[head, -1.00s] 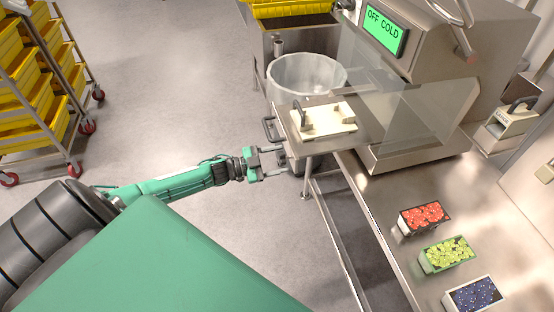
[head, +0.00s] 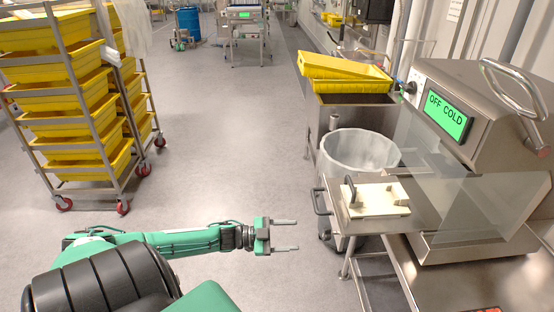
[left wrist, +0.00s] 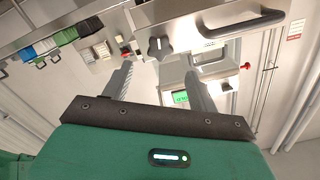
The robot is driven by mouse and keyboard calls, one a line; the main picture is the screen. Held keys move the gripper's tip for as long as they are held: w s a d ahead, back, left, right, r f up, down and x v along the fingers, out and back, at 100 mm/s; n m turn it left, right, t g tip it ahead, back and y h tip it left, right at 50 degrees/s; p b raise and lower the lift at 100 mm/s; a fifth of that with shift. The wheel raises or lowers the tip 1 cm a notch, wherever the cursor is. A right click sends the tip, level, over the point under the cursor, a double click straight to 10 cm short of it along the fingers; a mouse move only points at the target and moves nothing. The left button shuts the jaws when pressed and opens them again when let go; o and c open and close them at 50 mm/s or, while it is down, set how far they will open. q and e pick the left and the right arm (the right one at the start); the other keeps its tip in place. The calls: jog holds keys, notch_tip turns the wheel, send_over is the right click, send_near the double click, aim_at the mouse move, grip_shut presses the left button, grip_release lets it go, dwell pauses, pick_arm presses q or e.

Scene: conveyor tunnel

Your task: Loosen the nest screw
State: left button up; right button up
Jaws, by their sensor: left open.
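In the left wrist view a black lobed knob (left wrist: 158,47), which looks like the nest screw, sits on the metal drawer's face ahead of the fingers. I do not make it out in the head view. The metal drawer (head: 338,215) sticks out from the sealing machine and carries a cream nest plate (head: 372,199) with a dark upright handle. My left gripper (head: 297,235) is open and empty, left of the drawer and apart from it. Its two fingers (left wrist: 160,72) point toward the knob in the left wrist view. My right gripper is out of view.
The machine's screen (head: 447,117) reads "OFF COLD". A drawer handle (head: 320,201) juts out near my left gripper. A clear-lined bin (head: 358,152) and yellow crates (head: 345,72) stand behind the drawer. A rack of yellow trays (head: 75,105) stands left. The floor between is clear.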

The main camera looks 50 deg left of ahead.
pick_arm(q)
jog(key=shift+v, duration=1.85)
